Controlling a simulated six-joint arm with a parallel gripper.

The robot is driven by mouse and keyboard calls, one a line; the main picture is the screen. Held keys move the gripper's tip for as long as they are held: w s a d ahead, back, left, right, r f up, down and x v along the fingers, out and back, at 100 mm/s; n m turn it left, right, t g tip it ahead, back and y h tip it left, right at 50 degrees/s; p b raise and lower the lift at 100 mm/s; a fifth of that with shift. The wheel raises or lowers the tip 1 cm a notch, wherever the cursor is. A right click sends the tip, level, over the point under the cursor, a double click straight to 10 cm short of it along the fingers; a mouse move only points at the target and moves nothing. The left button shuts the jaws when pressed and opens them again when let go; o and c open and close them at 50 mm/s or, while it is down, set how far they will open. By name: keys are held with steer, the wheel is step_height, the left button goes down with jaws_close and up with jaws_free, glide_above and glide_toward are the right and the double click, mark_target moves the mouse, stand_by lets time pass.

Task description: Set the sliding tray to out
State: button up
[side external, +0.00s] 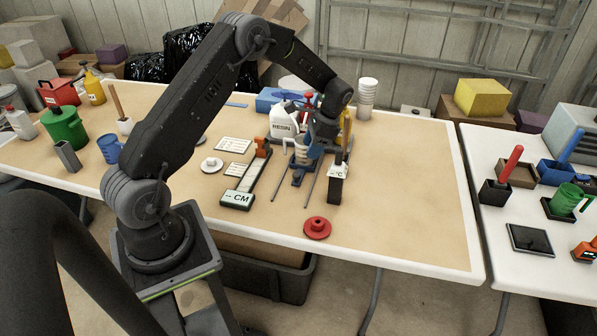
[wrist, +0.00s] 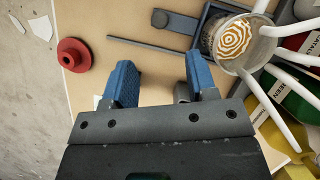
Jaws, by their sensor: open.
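The sliding tray (side external: 297,171) looks like a small dark blue plate between two thin grey rails, partly hidden by my gripper in the side view.
A white RESIN jug (side external: 284,124) stands behind the tray. A CM gauge with an orange slider (side external: 238,199) lies left of the rails; a °C display (side external: 336,186) stands right. A red disc with a knob (side external: 317,228) sits near the front edge.

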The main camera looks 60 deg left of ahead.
mark_target(297, 174)
steer(key=x, duration=1)
jaws_close()
